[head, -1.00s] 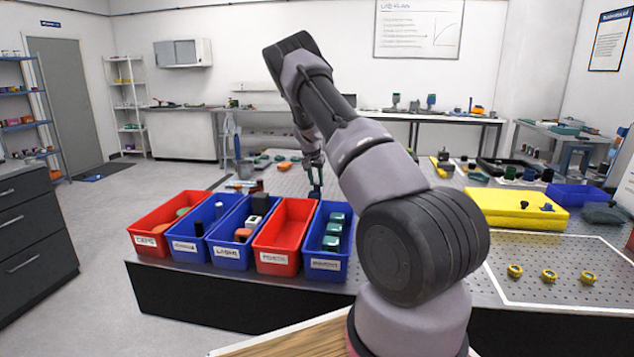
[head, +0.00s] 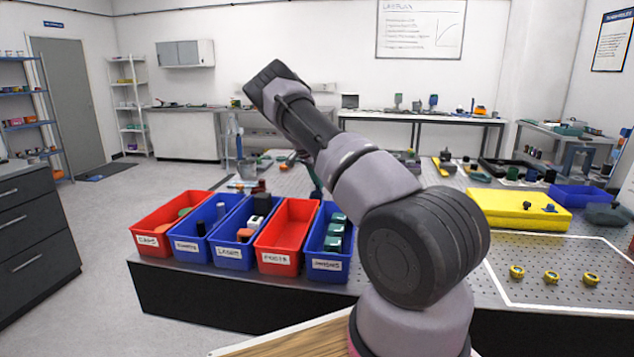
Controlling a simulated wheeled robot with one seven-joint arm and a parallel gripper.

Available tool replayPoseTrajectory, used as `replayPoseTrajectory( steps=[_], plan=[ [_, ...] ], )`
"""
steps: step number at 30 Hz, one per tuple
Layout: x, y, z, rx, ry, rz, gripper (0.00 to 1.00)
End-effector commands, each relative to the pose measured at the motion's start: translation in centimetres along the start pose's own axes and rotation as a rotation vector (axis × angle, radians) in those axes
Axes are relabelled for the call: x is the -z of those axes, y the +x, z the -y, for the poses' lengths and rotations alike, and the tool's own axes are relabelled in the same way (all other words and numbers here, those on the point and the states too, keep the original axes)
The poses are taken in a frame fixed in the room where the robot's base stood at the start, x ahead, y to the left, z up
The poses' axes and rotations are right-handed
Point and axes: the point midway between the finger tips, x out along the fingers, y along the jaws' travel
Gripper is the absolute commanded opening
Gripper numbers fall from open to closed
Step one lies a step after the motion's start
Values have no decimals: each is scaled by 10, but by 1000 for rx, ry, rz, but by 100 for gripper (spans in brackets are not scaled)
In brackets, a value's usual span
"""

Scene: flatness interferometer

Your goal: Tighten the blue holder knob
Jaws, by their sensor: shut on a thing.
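My arm rises from the lower right and reaches up and left across the view. Its far end is behind my own forearm, so I do not see my gripper or what is between its fingers. A dark blue-green upright piece (head: 317,187) stands behind the bins, just under my forearm and partly covered by it. I cannot tell whether it is the blue holder, and no knob shows on it. A small blue knob-like piece (head: 549,208) sits on the yellow case (head: 500,215) at the right, beside a small black one (head: 526,205).
A row of red and blue bins lines the bench's front left, with an empty red bin (head: 290,222) and a blue bin of green-topped parts (head: 328,264). Several yellow rings (head: 551,277) lie inside a white outline at the right. A blue tray (head: 585,195) stands behind.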

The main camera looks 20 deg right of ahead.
Motion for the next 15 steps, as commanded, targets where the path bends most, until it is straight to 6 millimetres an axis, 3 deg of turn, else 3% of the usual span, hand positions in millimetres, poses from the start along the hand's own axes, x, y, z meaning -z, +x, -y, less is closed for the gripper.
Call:
replayPoseTrajectory(
  steps=[13, 14, 15],
  plan=[
    [-2, 1, 0, -5, 8, 2, 0],
    [-2, 1, 0, -5, 8, 2, 42],
    [-2, 1, 0, -5, 8, 2, 57]
  ],
)
